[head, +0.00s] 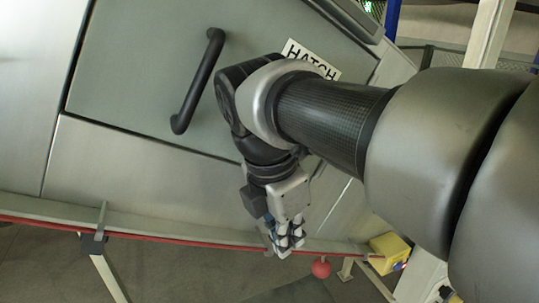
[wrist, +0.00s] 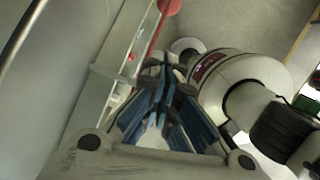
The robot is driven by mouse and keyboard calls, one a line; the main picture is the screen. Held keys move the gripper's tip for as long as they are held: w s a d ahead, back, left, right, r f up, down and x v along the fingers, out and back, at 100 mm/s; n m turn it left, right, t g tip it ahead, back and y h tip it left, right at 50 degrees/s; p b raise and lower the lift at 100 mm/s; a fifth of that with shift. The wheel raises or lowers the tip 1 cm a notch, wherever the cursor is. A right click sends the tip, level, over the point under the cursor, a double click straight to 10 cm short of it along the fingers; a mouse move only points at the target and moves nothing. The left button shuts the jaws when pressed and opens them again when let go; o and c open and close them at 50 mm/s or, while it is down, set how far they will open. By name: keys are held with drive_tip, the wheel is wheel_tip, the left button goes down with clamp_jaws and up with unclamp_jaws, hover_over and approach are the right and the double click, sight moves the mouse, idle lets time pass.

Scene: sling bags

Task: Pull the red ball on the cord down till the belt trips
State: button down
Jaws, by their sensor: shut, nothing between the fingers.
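The red ball (head: 321,268) is near the bottom of the head view, just below the red cord (head: 150,234), which runs along the lower edge of the grey housing. A round red shape, likely the ball (wrist: 170,6), is cut by the top edge of the wrist view, with the cord (wrist: 154,34) leading from it. My gripper (head: 288,246) is shut and empty, up and left of the ball in the head view. Its fingertips overlap the cord in the picture; I cannot tell if they touch it. The fingers (wrist: 165,68) show closed together in the wrist view.
A yellow box (head: 390,252) is at the right end of the cord. A grey hatch panel with a black handle (head: 199,82) and a HATCH label (head: 311,60) stands behind my arm. A bracket (head: 95,243) with a leg is at the left.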

approach(322, 268)
drive_tip(key=s+a+f, duration=0.2)
drive_tip(key=a+f, duration=0.3)
drive_tip(key=w+d+f, duration=0.2)
drive_tip(key=d, duration=0.1)
drive_tip(key=shift+f+b, duration=0.3)
